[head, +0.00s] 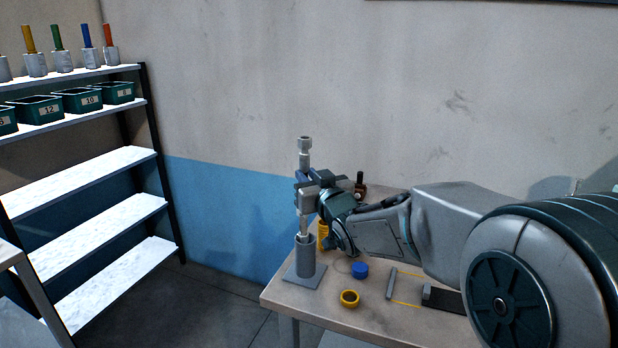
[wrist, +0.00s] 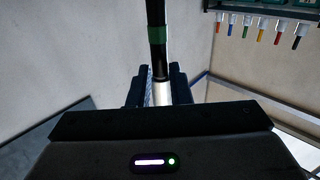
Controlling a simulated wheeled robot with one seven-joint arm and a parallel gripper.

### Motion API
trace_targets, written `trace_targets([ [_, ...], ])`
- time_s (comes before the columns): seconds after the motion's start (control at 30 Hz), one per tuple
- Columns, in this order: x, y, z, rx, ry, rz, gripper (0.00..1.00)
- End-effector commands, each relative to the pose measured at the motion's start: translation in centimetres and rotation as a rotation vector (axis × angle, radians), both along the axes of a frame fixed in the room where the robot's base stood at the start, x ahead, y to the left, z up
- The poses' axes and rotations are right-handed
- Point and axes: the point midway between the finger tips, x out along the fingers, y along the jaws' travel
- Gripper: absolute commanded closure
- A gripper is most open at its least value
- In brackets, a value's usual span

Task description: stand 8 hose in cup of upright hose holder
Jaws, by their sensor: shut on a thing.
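The hose (head: 304,145) stands about upright, with a pale grey fitting at its top in the head view. My gripper (head: 308,190) is shut around its middle. In the wrist view the hose (wrist: 157,35) is dark with a green band and a silver section between my fingers (wrist: 158,88). The upright hose holder (head: 305,262) is a grey cup on a square base plate at the table's left corner. The hose's lower end is in line with the cup's mouth; I cannot tell how far it is inside. No number on the hose is readable.
On the table (head: 325,306) are a yellow ring (head: 349,298), a blue cap (head: 360,270), a yellow part (head: 323,236) close behind the holder, and a dark fitting (head: 360,187). A shelf rack (head: 110,198) with numbered green bins stands at the left.

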Motion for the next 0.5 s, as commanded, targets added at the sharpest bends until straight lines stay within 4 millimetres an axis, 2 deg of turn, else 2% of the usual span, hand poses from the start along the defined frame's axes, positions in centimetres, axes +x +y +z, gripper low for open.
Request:
trace_targets([
  [0.03,0.0,0.0,-0.7,0.001,-0.003,0.000,1.00],
  [0.5,0.0,0.0,-4.3,0.001,-0.003,0.001,1.00],
])
